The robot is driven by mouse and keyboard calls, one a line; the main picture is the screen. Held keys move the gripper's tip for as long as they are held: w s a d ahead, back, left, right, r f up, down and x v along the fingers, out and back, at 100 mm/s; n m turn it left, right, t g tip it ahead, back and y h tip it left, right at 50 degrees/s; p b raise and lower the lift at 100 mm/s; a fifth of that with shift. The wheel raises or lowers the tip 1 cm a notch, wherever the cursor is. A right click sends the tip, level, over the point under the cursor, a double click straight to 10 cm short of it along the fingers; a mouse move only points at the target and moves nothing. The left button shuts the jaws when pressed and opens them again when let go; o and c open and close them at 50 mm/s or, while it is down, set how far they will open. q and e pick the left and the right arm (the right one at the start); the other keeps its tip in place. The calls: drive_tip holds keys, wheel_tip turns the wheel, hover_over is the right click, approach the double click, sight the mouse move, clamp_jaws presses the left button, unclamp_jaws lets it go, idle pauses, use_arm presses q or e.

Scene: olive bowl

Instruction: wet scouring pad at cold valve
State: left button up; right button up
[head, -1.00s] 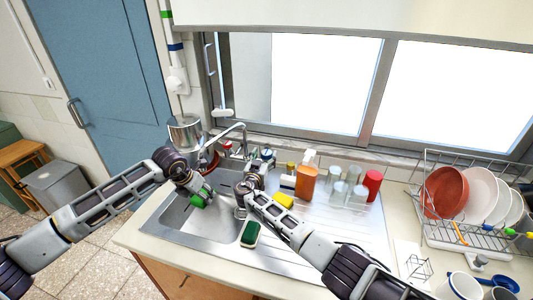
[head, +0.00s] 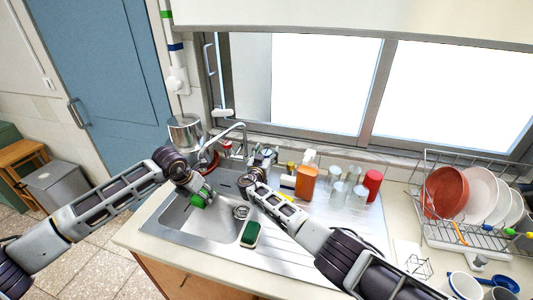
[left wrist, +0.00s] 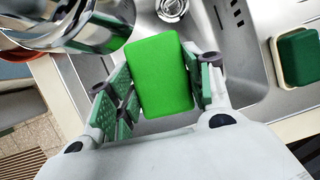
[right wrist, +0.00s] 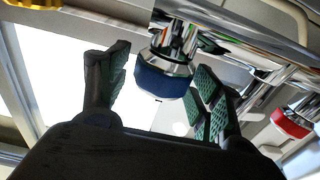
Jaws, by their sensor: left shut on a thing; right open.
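A bright green scouring pad (left wrist: 158,72) is in my left gripper (head: 202,194), which is shut on it over the left part of the sink basin. The pad also shows in the head view (head: 197,202). The blue-banded cold valve (right wrist: 163,78) fills the middle of the right wrist view. My right gripper (right wrist: 160,62) is open, with a finger on each side of this valve; I cannot tell whether they touch it. The red-banded valve (right wrist: 290,123) is to the right in that view. The tap spout (head: 230,129) arches above the sink.
A dark green sponge (head: 250,235) lies at the sink's front edge. An orange bottle (head: 306,183), glasses and a red container (head: 373,184) stand right of the valves. A dish rack (head: 470,240) is at right. A metal pot (head: 185,131) is behind my left gripper.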

drive_tip(key=c, duration=1.1)
drive_tip(key=shift+o, duration=0.2)
drive_tip(key=shift+n+t+y, duration=0.5)
drive_tip(key=shift+n+y, duration=1.2)
drive_tip(key=shift+y, duration=0.9)
drive_tip(key=o, duration=1.1)
drive_tip(key=shift+c, duration=0.2)
drive_tip(key=shift+s, duration=0.2)
drive_tip(key=s, duration=1.1)
drive_tip(key=shift+s+a, duration=0.3)
drive_tip(key=shift+a, duration=0.05)
